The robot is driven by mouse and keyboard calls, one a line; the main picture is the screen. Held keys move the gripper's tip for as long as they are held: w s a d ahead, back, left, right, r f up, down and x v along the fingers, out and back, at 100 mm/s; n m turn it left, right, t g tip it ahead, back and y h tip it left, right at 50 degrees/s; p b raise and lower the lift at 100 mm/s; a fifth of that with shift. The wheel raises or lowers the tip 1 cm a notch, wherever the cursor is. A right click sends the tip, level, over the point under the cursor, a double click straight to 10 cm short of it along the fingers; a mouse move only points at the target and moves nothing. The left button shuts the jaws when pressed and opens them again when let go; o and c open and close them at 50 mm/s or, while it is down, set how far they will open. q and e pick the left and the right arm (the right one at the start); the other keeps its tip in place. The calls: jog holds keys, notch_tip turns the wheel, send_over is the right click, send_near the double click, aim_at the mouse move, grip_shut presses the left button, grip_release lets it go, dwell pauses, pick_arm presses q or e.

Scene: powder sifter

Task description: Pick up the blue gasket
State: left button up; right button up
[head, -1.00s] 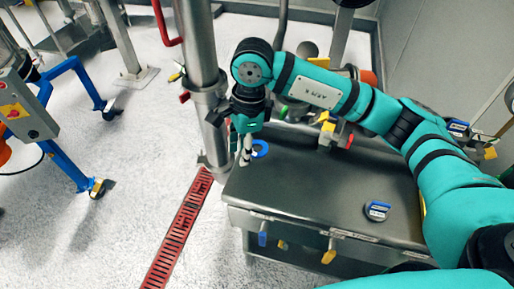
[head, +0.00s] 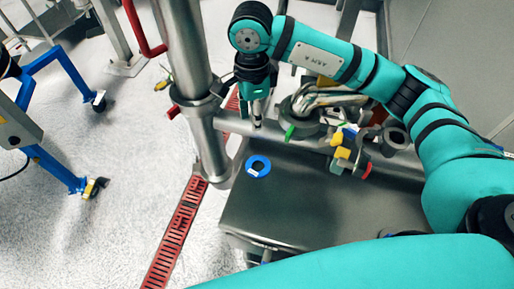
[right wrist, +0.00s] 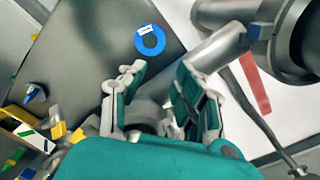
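The blue gasket (head: 264,160), a flat ring with a white label, lies on the dark metal table top (head: 320,200) near its left edge. It also shows in the right wrist view (right wrist: 150,47), a little beyond my fingertips and toward the left one. My right gripper (head: 257,118) points down behind the gasket in the head view, apart from it. In the right wrist view its two fingers (right wrist: 158,78) are spread with nothing between them. My left gripper is not in view.
A vertical steel pipe (head: 188,60) stands left of the table, and a horizontal pipe (head: 305,138) runs along its back. Valves with yellow and red handles (head: 350,150) sit at the back right. A red floor grate (head: 175,235) lies left. The table's middle is clear.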

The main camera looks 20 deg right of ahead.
jog(key=f, duration=0.1)
jog(key=p, duration=0.4)
send_over(255, 161)
notch_tip(255, 161, down, 8)
jog(key=shift+a+f, duration=0.1)
jog(key=shift+f, duration=0.15)
notch_tip(255, 161, down, 3)
jog(key=shift+r+p, duration=0.1)
jog(key=shift+p, duration=0.55)
notch_tip(255, 161, down, 4)
jog(key=shift+r+p, duration=0.15)
jog(key=shift+p, duration=0.9)
jog(key=shift+f, duration=0.4)
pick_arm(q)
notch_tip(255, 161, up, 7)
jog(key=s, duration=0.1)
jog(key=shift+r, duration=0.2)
pick_arm(e)
jog(key=shift+f, duration=0.1)
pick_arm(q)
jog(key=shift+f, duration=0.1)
pick_arm(e)
jog(key=shift+f, duration=0.1)
jog(key=shift+c, duration=0.4)
